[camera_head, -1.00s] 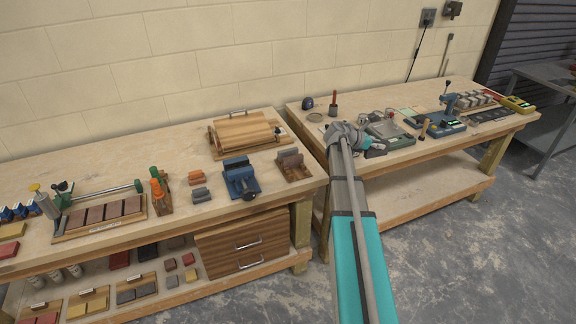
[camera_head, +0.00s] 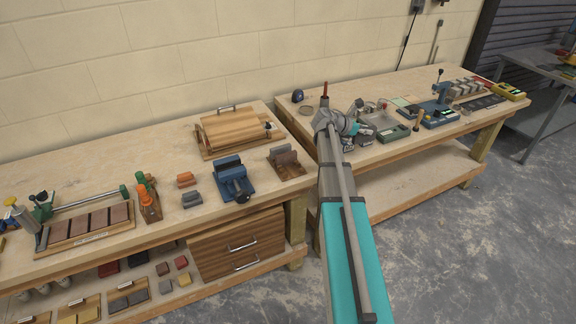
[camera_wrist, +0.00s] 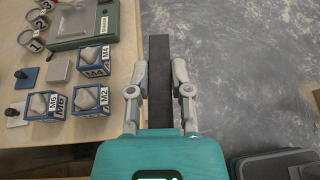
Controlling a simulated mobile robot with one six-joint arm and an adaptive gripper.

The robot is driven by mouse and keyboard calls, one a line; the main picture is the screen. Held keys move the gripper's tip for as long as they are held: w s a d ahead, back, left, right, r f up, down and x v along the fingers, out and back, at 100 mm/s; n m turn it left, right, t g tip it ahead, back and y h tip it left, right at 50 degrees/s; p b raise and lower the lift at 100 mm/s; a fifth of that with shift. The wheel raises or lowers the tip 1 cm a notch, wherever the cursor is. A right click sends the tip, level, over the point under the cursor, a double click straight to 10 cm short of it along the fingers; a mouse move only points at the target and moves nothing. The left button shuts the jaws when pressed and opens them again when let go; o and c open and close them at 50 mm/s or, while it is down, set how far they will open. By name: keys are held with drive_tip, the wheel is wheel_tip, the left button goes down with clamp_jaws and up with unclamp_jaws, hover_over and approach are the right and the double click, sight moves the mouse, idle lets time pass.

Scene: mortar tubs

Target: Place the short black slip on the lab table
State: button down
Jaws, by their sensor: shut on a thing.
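My gripper (camera_wrist: 161,66) is shut on a black slip (camera_wrist: 160,85), a narrow dark bar between the two fingers in the wrist view. The slip sticks out past the fingertips, over the edge between the wooden table and the grey floor. In the head view my gripper (camera_head: 347,121) is at the front left part of the right-hand wooden table (camera_head: 375,153), which bears lab-like devices; the slip cannot be made out there. From these views I cannot tell the slip's height above the tabletop.
Blue-framed cubes marked M2 (camera_wrist: 89,98), M4 (camera_wrist: 93,61) and M5 (camera_wrist: 45,105) stand left of the slip, near a green device (camera_wrist: 84,25). A blue press (camera_head: 440,95) stands further right. The left bench (camera_head: 110,175) holds a blue vice (camera_head: 232,180) and a wooden press (camera_head: 236,132).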

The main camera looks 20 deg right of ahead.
drive_tip(key=shift+w+a, duration=0.15)
drive_tip(key=w+a+f+n+t+b, duration=0.1)
drive_tip(key=w+a, duration=0.3)
drive_tip(key=a, duration=0.7)
drive_tip(key=shift+f+b, duration=0.5)
drive_tip(key=shift+a, duration=0.1)
drive_tip(key=w+a+f+b, duration=0.2)
drive_tip(key=a, duration=0.1)
drive_tip(key=w+a+f+b, duration=0.1)
drive_tip(key=a+f+b, duration=0.2)
drive_tip(key=a, duration=0.1)
drive_tip(key=w+a+f+b, duration=0.2)
drive_tip(key=a+f+b, duration=0.1)
drive_tip(key=a, duration=0.1)
drive_tip(key=shift+w+f, duration=0.15)
drive_tip(key=shift+w, duration=0.15)
drive_tip(key=shift+w+a+f+b, duration=0.2)
drive_tip(key=shift+a+f+b, duration=0.15)
drive_tip(key=shift+b, duration=0.2)
drive_tip(key=shift+f, duration=0.1)
